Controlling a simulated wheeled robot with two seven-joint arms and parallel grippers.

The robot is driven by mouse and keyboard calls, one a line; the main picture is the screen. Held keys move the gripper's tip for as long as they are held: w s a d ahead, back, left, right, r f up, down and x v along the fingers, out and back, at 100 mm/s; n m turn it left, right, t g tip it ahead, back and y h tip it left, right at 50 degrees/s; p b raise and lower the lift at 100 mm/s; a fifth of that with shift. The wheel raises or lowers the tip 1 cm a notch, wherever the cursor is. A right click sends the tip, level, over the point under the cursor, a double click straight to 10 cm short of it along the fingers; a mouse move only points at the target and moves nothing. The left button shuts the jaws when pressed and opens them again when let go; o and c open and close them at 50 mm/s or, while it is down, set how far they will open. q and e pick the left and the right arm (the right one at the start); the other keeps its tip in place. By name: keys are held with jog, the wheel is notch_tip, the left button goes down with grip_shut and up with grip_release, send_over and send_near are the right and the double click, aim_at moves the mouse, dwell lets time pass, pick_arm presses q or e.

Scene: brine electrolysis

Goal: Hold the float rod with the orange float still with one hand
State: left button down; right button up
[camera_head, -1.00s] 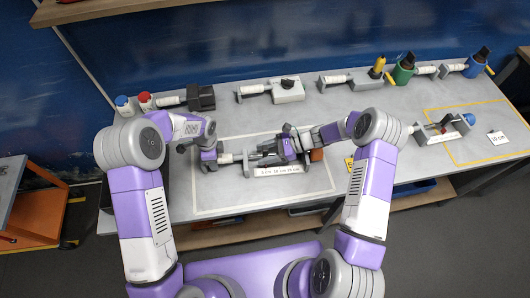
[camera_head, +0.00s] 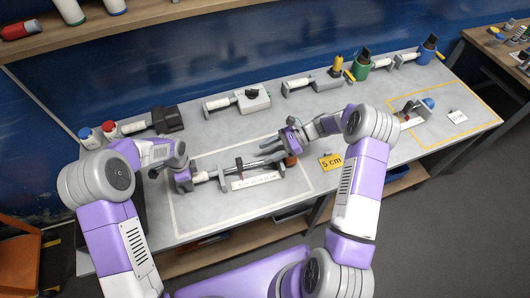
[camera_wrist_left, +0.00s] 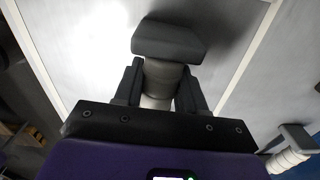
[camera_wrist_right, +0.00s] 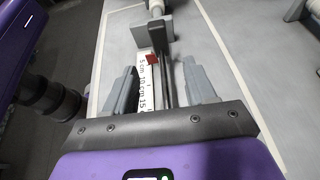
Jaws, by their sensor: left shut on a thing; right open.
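My left gripper (camera_head: 192,177) is shut on a pale cylindrical handle (camera_wrist_left: 158,100); a dark grey end block (camera_wrist_left: 167,40) sits just past its fingers in the left wrist view. The handle (camera_head: 201,177) belongs to a long device lying on the table. A small red piece (camera_wrist_right: 152,58) sits beside that bar.
A scale strip (camera_head: 255,181) marked in centimetres lies along the device. A yellow 5 cm card (camera_head: 331,162) lies to the right. Several devices line the table's back, including a grey box (camera_head: 253,98). The white-outlined area's front (camera_head: 235,207) is clear.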

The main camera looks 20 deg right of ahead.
pick_arm(q)
jog(key=c, duration=0.6)
grip_release()
jog(key=shift+o, duration=0.2)
notch_tip(320, 180, up, 12)
